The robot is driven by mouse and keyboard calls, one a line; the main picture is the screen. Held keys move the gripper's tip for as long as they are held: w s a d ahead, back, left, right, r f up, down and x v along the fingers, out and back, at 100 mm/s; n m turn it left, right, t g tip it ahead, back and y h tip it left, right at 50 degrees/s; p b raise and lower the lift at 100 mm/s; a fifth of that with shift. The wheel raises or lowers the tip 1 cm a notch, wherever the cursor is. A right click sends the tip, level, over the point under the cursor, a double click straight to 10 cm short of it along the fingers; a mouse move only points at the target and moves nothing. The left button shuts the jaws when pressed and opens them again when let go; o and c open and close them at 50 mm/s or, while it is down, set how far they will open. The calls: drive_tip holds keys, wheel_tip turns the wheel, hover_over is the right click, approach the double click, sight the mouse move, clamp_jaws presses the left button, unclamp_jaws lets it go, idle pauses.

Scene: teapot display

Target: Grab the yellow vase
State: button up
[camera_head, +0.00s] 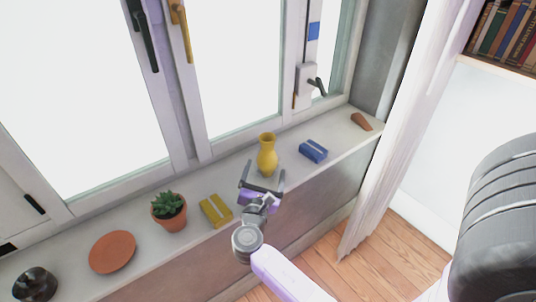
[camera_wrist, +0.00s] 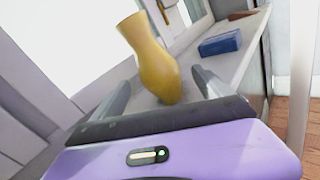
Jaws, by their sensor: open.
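The yellow vase (camera_head: 267,156) stands upright on the windowsill ledge (camera_head: 235,176), in the middle of the head view. In the wrist view the vase (camera_wrist: 151,58) appears tilted and lies ahead of the purple palm, between the two fingers. My gripper (camera_head: 262,177) is open on the near side of the vase, with a finger toward each side. In the wrist view the gripper (camera_wrist: 160,92) shows a finger left and right of the vase's lower body, with gaps. I cannot tell exactly how deep the vase sits between the fingertips.
A blue box (camera_head: 313,151) lies right of the vase, and a yellow box (camera_head: 216,210) lies left of my gripper. A potted succulent (camera_head: 168,211), terracotta plate (camera_head: 112,252) and dark bowl (camera_head: 36,285) stand farther left. The window is behind; a white curtain (camera_head: 385,150) hangs right.

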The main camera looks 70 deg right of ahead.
sight(268, 159)
drive_tip(key=x, duration=0.5)
drive_tip(key=shift+w+d+p, duration=0.15)
drive_tip(key=shift+d+p, duration=0.2)
drive_tip(key=shift+f, duration=0.1)
drive_tip(key=c, duration=1.6)
drive_tip(key=shift+c, duration=1)
